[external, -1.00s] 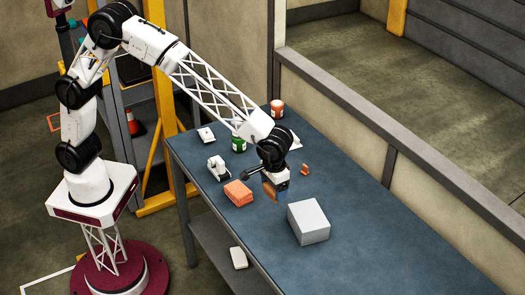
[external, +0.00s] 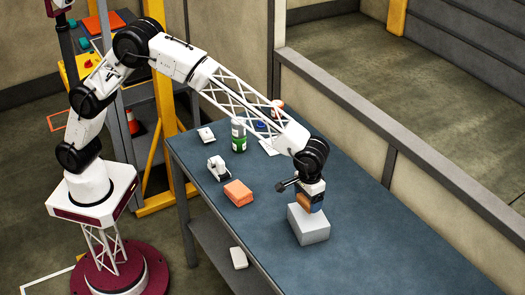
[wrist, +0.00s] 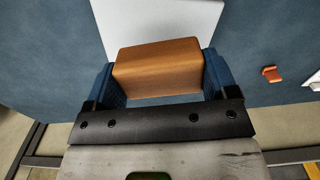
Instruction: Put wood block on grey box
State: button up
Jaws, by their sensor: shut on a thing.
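The wood block (wrist: 158,68) is brown and sits between the two blue fingers of my gripper (wrist: 160,85) in the wrist view. In the external view my gripper (external: 311,206) is shut on the wood block (external: 303,201), right over the grey box. The grey box (external: 309,229) stands on the blue table; its top is partly hidden by my gripper and the block. In the wrist view the grey box (wrist: 150,18) shows pale behind the block. I cannot tell whether the block touches the box top.
An orange block (external: 238,192) lies left of the grey box. A white device (external: 218,168), a green-and-white can (external: 239,136) and other small items stand farther back on the table (external: 380,255). The table's front right is clear. A small orange piece (wrist: 271,74) shows in the wrist view.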

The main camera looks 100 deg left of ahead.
jog(key=shift+w, duration=0.35)
jog(key=shift+f, duration=0.1)
jog(key=shift+f, duration=1.75)
jog(key=shift+f, duration=0.15)
jog(key=o, duration=0.8)
jog(key=shift+o, duration=0.2)
jog(key=shift+r, duration=0.2)
jog(key=shift+r, duration=6)
